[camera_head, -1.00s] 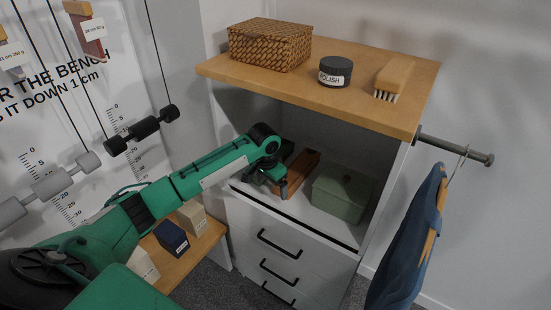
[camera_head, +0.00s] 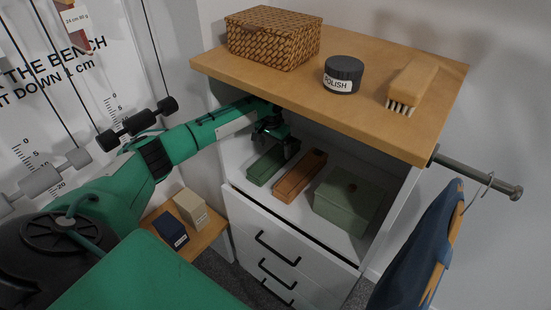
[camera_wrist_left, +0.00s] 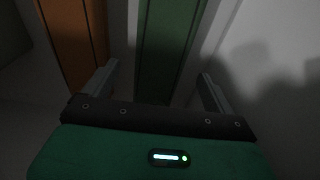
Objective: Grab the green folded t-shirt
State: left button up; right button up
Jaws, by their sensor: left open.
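On the shelf below the wooden top lies a long, narrow green item (camera_head: 262,168). I cannot tell whether it is the folded t-shirt or a small tray. My left gripper (camera_head: 283,148) is above its far end, under the overhanging top. In the left wrist view the open fingers (camera_wrist_left: 158,74) stand on either side of the green item (camera_wrist_left: 168,45), with nothing visibly gripped. A paler green box-like object (camera_head: 348,200) sits at the shelf's right. My right gripper is not in view.
A long orange-brown item (camera_head: 300,176) lies beside the narrow green one. The wooden top (camera_head: 300,85) overhangs the shelf and carries a woven box (camera_head: 272,40), a polish tin (camera_head: 343,75) and a brush (camera_head: 412,85). Blue clothing (camera_head: 420,250) hangs at right.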

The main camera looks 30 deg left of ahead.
aim_at(275, 154)
pick_arm(q)
notch_tip(275, 154, down, 2)
jog(key=shift+f+p, duration=0.1)
jog(key=shift+p, duration=0.25)
jog(key=f, duration=0.3)
jog(key=shift+w+f, duration=0.25)
jog(key=c, duration=1.1)
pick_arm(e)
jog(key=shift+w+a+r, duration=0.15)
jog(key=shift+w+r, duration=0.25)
